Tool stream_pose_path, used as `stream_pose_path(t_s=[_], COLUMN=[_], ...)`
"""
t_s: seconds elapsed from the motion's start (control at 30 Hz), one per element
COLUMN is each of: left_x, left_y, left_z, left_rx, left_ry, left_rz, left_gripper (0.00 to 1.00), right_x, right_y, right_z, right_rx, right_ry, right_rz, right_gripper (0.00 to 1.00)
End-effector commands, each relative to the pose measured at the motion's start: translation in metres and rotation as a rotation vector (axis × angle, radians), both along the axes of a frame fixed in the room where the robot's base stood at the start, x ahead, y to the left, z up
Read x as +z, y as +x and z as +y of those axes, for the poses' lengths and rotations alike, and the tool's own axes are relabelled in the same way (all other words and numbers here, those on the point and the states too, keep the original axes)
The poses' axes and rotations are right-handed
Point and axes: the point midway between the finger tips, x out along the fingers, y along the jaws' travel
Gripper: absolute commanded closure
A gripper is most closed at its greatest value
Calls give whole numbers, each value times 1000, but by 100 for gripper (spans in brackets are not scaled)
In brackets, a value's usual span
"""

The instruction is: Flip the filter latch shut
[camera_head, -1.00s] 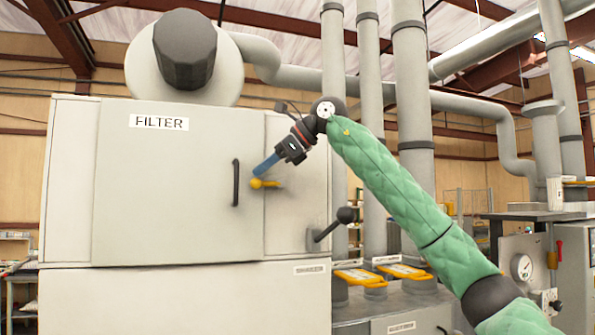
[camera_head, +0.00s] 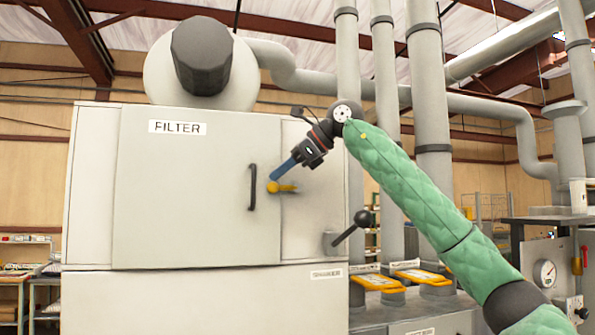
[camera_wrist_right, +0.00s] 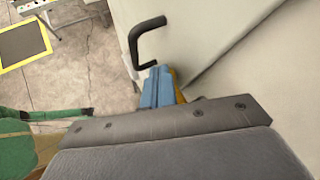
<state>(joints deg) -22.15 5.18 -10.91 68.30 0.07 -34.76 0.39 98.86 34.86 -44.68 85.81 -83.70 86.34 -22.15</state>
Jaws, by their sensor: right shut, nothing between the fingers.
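The filter cabinet (camera_head: 190,200) is a large pale box labelled FILTER, and its door looks closed. The yellow filter latch (camera_head: 281,188) lies roughly horizontal at the door's right edge, beside the black door handle (camera_head: 252,187). My right gripper (camera_head: 273,178) is shut and empty, with its blue fingertips at the latch's left end, touching or very close. In the right wrist view the blue fingers (camera_wrist_right: 157,88) hide most of the yellow latch (camera_wrist_right: 180,97), next to the black handle (camera_wrist_right: 140,38). My left gripper is not in view.
A black-knobbed lever (camera_head: 352,227) sticks out at the cabinet's lower right. Yellow-framed panels (camera_head: 420,276) lie on a bench to the right, below vertical grey pipes (camera_head: 431,120).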

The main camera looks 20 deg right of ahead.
Motion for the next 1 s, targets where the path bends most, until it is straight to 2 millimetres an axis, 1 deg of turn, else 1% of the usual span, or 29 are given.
stream_pose_path(t_s=[0.07,0.17,0.27,0.43,0.5,0.53,0.63,0.83,0.87,0.93,1.0], left_x=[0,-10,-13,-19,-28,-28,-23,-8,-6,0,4], left_y=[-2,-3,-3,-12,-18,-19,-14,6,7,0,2], left_z=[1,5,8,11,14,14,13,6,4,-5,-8], left_rx=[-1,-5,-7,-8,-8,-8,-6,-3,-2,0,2], left_ry=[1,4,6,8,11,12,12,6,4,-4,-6], left_rz=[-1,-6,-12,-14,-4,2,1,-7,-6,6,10], left_gripper=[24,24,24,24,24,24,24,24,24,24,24], right_x=[8,18,23,33,34,36,41,52,54,59,65], right_y=[-4,-9,-12,-18,-20,-21,-23,-30,-31,-33,-37], right_z=[-2,-5,-7,-10,-11,-12,-14,-18,-18,-21,-24], right_rx=[0,1,2,4,3,3,4,4,4,3,3], right_ry=[1,1,1,3,4,4,4,4,4,5,3], right_rz=[-2,-4,-4,-4,-5,-5,-5,-6,-6,-6,-7], right_gripper=[100,100,100,100,100,100,100,100,100,100,100])
